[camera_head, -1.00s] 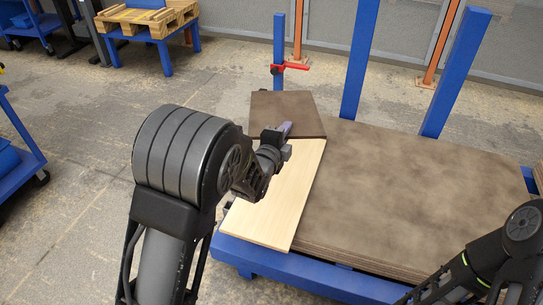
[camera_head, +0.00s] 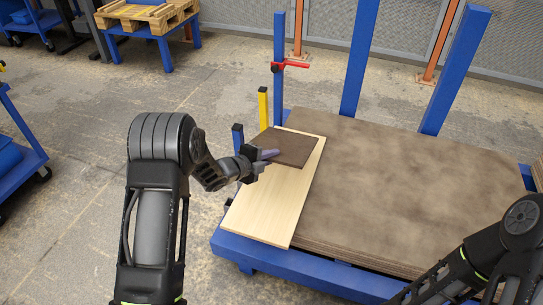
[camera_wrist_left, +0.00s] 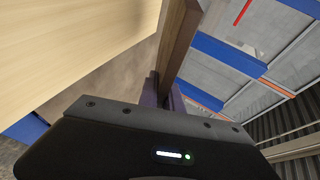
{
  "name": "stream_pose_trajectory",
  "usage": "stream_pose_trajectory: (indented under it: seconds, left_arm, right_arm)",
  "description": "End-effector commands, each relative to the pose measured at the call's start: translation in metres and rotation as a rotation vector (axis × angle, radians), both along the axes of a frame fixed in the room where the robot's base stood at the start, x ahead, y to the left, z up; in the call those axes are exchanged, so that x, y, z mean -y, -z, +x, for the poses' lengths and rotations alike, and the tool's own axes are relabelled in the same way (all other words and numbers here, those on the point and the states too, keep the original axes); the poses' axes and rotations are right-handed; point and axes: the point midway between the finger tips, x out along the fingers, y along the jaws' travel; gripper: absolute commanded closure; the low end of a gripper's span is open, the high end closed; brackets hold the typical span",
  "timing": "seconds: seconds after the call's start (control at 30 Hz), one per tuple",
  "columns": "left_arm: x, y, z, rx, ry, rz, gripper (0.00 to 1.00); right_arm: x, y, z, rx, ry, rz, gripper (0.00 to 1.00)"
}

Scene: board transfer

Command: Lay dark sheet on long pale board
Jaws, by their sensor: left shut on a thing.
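The dark sheet (camera_head: 290,146) is over the far part of the long pale board (camera_head: 268,206). A strip of pale board shows beyond its far edge. My left gripper (camera_head: 264,156) is shut on the sheet's near left edge. In the left wrist view the sheet (camera_wrist_left: 180,42) shows nearly edge-on between the fingers (camera_wrist_left: 164,92), and the pale board (camera_wrist_left: 65,40) fills the upper left. The sheet looks close above the board; I cannot tell whether they touch. My right arm is at the lower right of the head view, its gripper out of frame.
The pale board lies along the left side of a large brown board stack (camera_head: 410,195) on a blue frame (camera_head: 290,265). Blue posts (camera_head: 360,60), a yellow post (camera_head: 263,108) and a red clamp (camera_head: 290,65) stand at the back. A blue cart (camera_head: 18,165) is far left.

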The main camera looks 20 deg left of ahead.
Motion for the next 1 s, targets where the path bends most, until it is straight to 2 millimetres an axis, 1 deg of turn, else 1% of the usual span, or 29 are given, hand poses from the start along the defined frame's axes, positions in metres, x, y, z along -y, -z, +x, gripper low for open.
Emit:
stream_pose_trajectory:
  seconds: [0.17, 0.6, 0.7, 0.83, 1.0]
  left_arm:
    - [0.000, 0.008, 0.001, 0.004, 0.001, 0.000, 1.00]
    - [0.000, 0.055, 0.001, 0.004, 0.001, 0.000, 1.00]
    - [0.000, 0.063, 0.001, 0.005, 0.001, -0.001, 1.00]
    - [0.000, 0.069, 0.001, 0.005, 0.001, -0.001, 1.00]
    - [0.000, 0.071, 0.001, 0.006, 0.000, -0.001, 1.00]
  right_arm:
    - [0.002, 0.007, 0.002, 0.003, 0.003, -0.002, 0.47]
    - [0.008, 0.036, 0.009, 0.015, 0.020, -0.013, 0.47]
    - [0.009, 0.041, 0.010, 0.017, 0.022, -0.014, 0.47]
    - [0.009, 0.044, 0.011, 0.020, 0.024, -0.015, 0.47]
    - [0.010, 0.045, 0.011, 0.020, 0.025, -0.015, 0.47]
